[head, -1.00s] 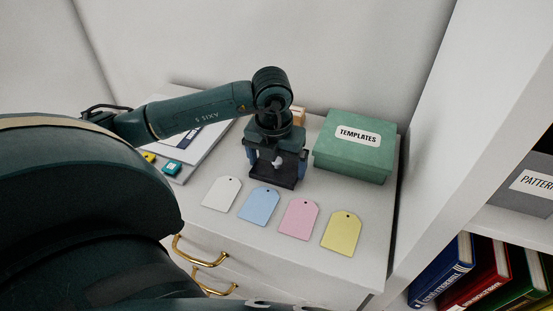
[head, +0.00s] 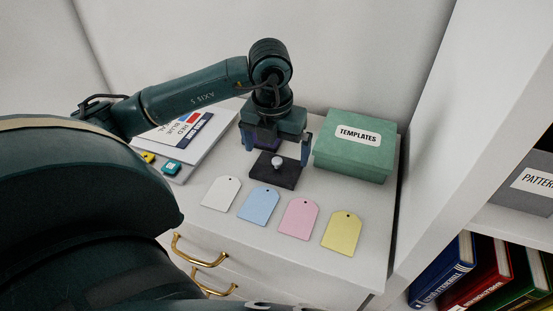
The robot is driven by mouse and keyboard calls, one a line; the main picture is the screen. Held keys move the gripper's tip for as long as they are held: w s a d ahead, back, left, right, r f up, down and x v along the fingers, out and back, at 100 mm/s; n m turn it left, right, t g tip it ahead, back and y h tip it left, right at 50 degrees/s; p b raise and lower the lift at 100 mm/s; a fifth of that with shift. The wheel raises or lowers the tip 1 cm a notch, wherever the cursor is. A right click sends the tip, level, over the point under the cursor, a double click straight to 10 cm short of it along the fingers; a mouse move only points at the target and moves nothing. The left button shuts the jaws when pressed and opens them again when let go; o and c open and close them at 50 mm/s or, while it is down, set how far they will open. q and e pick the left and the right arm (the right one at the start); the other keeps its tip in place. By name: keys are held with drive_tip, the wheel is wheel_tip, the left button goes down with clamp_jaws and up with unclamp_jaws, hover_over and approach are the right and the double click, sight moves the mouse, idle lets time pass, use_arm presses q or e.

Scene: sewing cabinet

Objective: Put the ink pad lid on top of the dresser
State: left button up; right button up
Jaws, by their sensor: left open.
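The ink pad lid, a dark square with a pale round knob (head: 278,162), lies flat on the white dresser top (head: 310,245), behind the row of paper tags. My left gripper (head: 277,148) is open above and behind the lid, with one finger on each side and clear of the knob. A dark purple patch, perhaps the ink pad (head: 267,144), shows between the fingers and is mostly hidden by the gripper. My right gripper is not in view.
A green templates box (head: 352,165) stands close to the right of the gripper. White, blue, pink and yellow tags (head: 298,217) lie in front of the lid. A booklet (head: 190,131) and small teal and yellow blocks (head: 172,168) are at left. A shelf with books stands at right.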

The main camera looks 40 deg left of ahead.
sight(274, 173)
use_arm(q)
wheel_tip(274, 173, up, 8)
drive_tip(key=shift+s+d+f, duration=0.15)
drive_tip(key=shift+s+f, duration=0.1)
drive_tip(key=shift+s, duration=0.2)
drive_tip(key=shift+s+f, duration=0.1)
